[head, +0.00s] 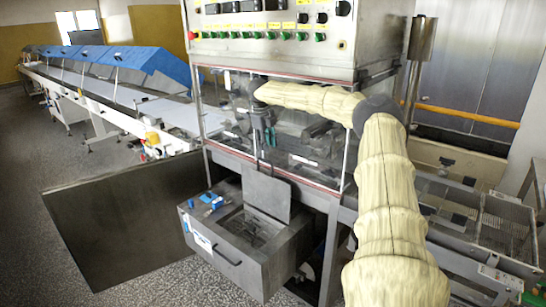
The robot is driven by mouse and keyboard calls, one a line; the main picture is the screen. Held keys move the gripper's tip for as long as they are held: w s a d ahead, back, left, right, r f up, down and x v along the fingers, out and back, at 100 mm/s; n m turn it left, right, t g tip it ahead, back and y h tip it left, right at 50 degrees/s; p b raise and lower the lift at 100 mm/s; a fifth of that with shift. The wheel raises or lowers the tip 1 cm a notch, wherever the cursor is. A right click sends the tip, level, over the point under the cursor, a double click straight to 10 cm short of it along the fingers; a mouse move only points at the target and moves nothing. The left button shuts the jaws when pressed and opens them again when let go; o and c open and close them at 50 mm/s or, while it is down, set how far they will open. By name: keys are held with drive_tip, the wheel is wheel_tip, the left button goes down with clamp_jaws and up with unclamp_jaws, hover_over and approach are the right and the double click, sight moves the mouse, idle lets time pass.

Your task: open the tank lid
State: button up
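The tank (283,254) is a grey metal box low at the front of the machine. A flat grey plate, which looks like its lid (267,193), stands steeply upright at the back of the tank's top. The opening in front of it shows a dark grid-like inside. My gripper (268,143) hangs from the end of my sleeved arm, pointing down above the plate's upper edge. It appears apart from the plate. The fingers are small and dark here, and I cannot tell whether they are open or shut.
Small blue items (214,200) lie on the tank's left rim. A control cabinet (275,48) and clear panels stand above and behind. A conveyor with blue covers (145,62) runs back left. A wire-mesh tray (508,222) is at right.

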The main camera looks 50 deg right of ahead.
drive_tip(key=r, duration=0.1)
drive_tip(key=a+r, duration=0.1)
drive_tip(key=shift+r, duration=0.3)
drive_tip(key=shift+a+r, duration=0.1)
